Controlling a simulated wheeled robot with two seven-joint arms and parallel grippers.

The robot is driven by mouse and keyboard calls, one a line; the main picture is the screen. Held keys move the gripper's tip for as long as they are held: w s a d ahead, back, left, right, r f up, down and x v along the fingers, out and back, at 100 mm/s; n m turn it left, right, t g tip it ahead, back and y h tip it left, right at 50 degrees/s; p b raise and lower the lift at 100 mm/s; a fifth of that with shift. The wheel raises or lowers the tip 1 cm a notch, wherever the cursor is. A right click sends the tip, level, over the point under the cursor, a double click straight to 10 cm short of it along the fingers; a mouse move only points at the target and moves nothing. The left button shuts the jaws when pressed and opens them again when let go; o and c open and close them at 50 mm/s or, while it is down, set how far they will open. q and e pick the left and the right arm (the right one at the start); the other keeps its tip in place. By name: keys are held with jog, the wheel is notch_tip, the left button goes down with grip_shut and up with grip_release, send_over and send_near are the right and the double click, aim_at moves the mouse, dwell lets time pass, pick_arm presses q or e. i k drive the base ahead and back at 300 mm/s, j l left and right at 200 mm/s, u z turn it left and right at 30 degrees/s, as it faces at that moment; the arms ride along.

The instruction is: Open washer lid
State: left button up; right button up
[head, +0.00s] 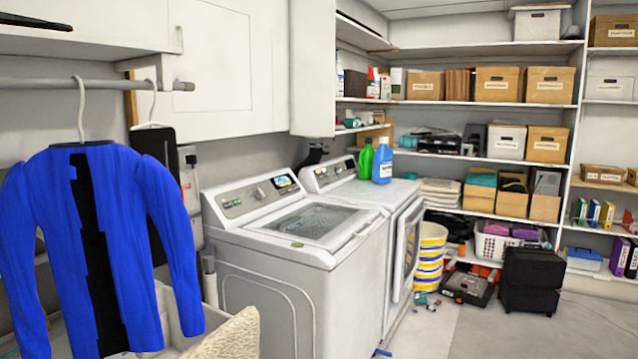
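A white top-loading washer (290,285) stands in the middle of the head view, its control panel at the back left. Its lid (314,222), with a dark glass window in a white frame, lies flat and closed on top. A green round sticker sits near the lid's front-left edge. Neither of my grippers shows in the view, so nothing of mine is seen at the lid.
A front-loading machine (402,225) stands right behind the washer, with a green bottle (366,158) and blue bottle (382,162) on top. A blue garment (150,225) hangs at left. Striped buckets (431,258) stand beyond.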

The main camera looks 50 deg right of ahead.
aim_at(331, 242)
jog(key=z, duration=1.45)
